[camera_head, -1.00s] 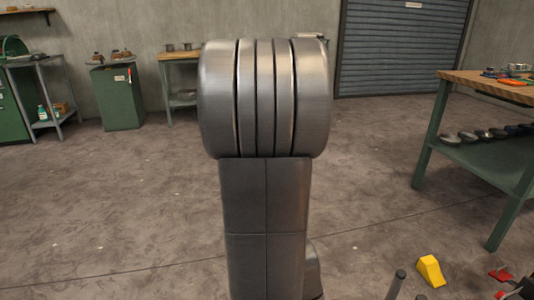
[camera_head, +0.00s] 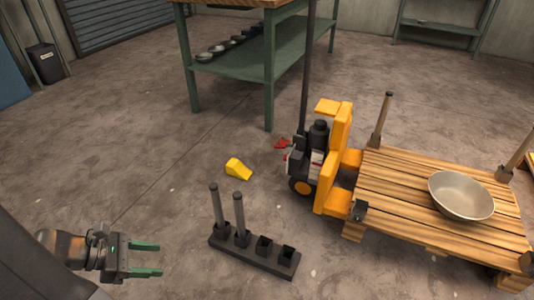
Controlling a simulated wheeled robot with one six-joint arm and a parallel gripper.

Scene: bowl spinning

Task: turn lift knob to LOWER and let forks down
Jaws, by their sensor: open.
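A yellow and black pallet truck (camera_head: 331,170) stands right of centre, its fork side facing the wooden pallet (camera_head: 395,197). A long dark handle rises from it. The forks are mostly hidden at the pallet. A lift knob cannot be made out; small red parts (camera_head: 283,144) show on the truck's left side. A metal bowl (camera_head: 461,195) sits on the pallet. My gripper (camera_head: 160,259) is at the lower left, with green fingers apart and nothing between them. It is well left of the truck and touches nothing.
A black rack (camera_head: 254,256) with two upright posts stands on the floor between my gripper and the truck. A yellow wedge (camera_head: 238,169) lies beyond it. Posts (camera_head: 382,120) stand at the pallet's corners. A green workbench (camera_head: 240,65) is behind. Floor at left is clear.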

